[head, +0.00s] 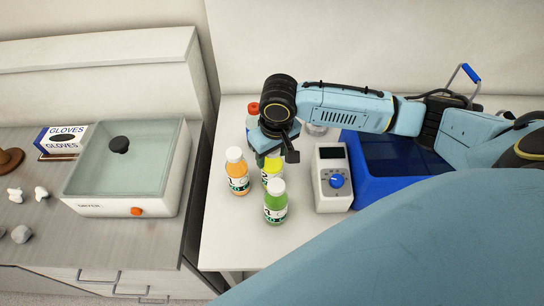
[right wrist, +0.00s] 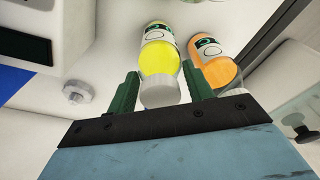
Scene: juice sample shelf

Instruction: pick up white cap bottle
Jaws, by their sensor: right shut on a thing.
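A yellow bottle (head: 271,171) with a white cap (right wrist: 160,93) stands on the white table, and its label shows in the right wrist view. My right gripper (head: 273,152) comes down over it from behind and is shut on it near the cap, with one green finger on each side. The gripper hides the cap in the head view. An orange bottle (head: 237,174) with a white cap stands close at the left; it also shows beside a finger in the right wrist view (right wrist: 215,66). A green bottle (head: 276,206) with a white cap stands in front. My left gripper is out of view.
A red-capped bottle (head: 252,112) stands behind, partly hidden by my arm. A white device with a blue knob (head: 334,190) and a blue container (head: 365,192) are at the right. A glass-lidded white box (head: 150,205) stands on the left counter. The table's front left is clear.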

